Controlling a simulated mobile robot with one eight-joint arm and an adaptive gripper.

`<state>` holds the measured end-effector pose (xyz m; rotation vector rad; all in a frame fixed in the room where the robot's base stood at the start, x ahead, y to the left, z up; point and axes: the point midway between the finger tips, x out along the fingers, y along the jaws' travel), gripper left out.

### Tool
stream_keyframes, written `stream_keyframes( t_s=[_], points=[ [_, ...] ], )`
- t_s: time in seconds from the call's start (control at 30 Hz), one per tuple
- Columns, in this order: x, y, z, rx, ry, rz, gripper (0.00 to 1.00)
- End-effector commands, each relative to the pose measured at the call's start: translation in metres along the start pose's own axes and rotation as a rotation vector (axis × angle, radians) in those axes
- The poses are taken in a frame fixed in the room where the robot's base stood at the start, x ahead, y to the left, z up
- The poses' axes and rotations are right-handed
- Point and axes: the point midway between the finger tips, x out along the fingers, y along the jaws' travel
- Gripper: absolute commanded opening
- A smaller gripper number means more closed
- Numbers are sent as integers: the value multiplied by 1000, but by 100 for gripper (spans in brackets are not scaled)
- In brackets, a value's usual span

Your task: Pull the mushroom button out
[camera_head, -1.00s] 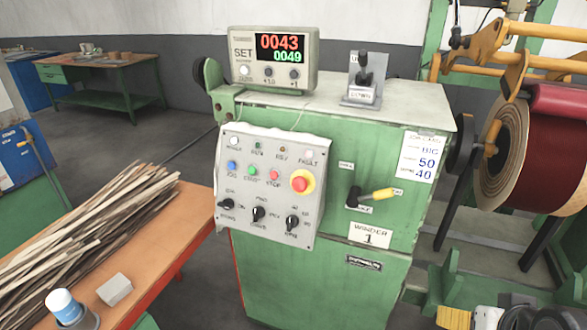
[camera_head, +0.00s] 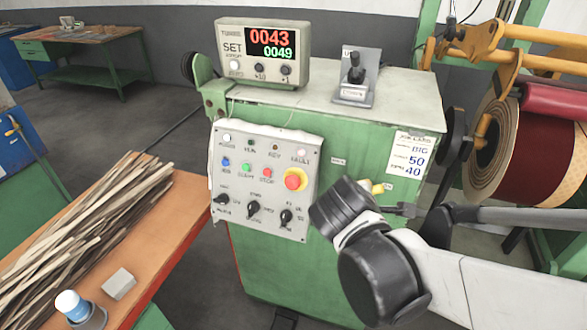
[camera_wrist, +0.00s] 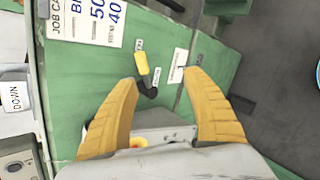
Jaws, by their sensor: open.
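The mushroom button (camera_head: 295,179) is a red cap on a yellow ring at the right side of the grey control panel (camera_head: 255,208). In the wrist view a small orange-yellow patch (camera_wrist: 138,142), likely the button, shows at the bottom, mostly hidden by the gripper body. My gripper (camera_wrist: 162,78) has two yellow fingers spread wide with nothing between them. The panel's edge shows low between the fingers. In the head view my arm covers the cabinet front right of the button; the fingers cannot be made out there.
A yellow-handled lever (camera_wrist: 145,72) stands out from the green cabinet (camera_head: 275,265) near the fingers. Lamps, small buttons and black rotary knobs (camera_head: 254,208) surround the mushroom button. A counter box (camera_head: 263,55) and a joystick (camera_head: 357,75) stand on top. A wood-strip table (camera_head: 160,255) is at left.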

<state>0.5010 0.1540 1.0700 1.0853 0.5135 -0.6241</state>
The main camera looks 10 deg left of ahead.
Motion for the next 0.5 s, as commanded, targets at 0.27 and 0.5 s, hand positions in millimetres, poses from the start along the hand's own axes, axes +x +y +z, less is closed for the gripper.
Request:
stream_keyframes(
  t_s=[0.27, 0.5],
  points=[
    [-46, 64, -134, -844, -163, 257, 58],
    [-72, 46, -182, -1129, -206, 334, 58]
  ],
)
